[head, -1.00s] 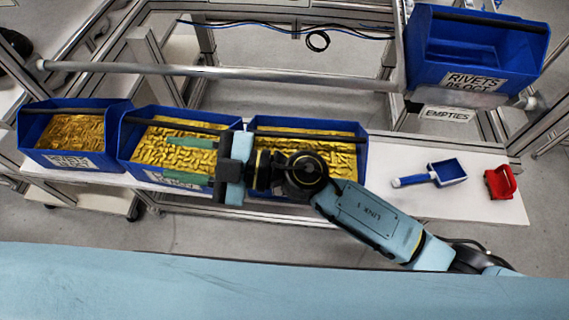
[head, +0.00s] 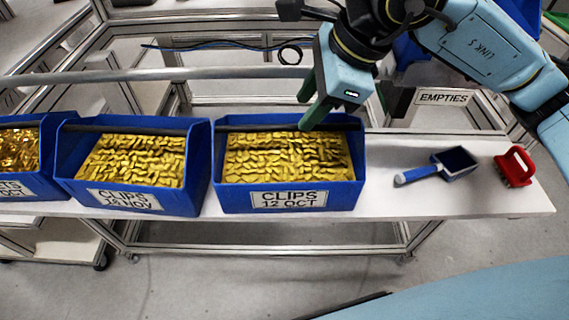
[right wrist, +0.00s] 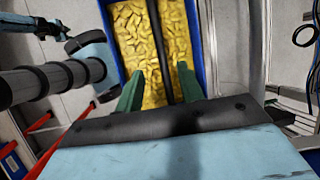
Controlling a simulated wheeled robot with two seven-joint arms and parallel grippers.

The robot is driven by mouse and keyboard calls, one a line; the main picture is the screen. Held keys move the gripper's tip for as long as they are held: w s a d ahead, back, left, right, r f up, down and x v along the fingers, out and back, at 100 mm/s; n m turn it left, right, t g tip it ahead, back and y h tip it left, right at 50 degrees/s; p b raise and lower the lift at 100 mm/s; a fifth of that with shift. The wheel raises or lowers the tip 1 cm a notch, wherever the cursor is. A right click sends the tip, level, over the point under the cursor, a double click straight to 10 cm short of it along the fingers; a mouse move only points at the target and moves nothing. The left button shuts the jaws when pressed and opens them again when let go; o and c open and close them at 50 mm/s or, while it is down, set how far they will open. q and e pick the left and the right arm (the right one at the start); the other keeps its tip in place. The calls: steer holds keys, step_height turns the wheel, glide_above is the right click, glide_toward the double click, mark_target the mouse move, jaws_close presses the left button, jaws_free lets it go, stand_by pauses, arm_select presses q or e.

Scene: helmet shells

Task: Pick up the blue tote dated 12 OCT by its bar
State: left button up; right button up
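The blue tote dated 12 OCT (head: 290,198) stands on the white bench, full of yellow clips, with its label facing me. Its dark bar (head: 250,127) spans the top near the back wall. My right gripper (head: 308,105) points down over the tote's back, right of its middle. In the right wrist view, its green fingers (right wrist: 158,90) are apart, and the dark bar (right wrist: 160,45) runs between their directions. I cannot tell whether the fingers reach down to the bar.
A second clips tote (head: 130,165) stands close on the left, with another tote (head: 28,188) beyond it. A blue scoop (head: 440,166) and a red-handled brush (head: 515,167) lie to the right. The EMPTIES sign (head: 442,97) is behind. A rail (head: 160,75) runs behind the totes.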

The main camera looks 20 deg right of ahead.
mark_target(292, 125)
steer(key=x, duration=0.9)
steer(key=shift+w+f, duration=0.1)
steer(key=shift+w, duration=0.1)
jaws_close()
stand_by(1.2)
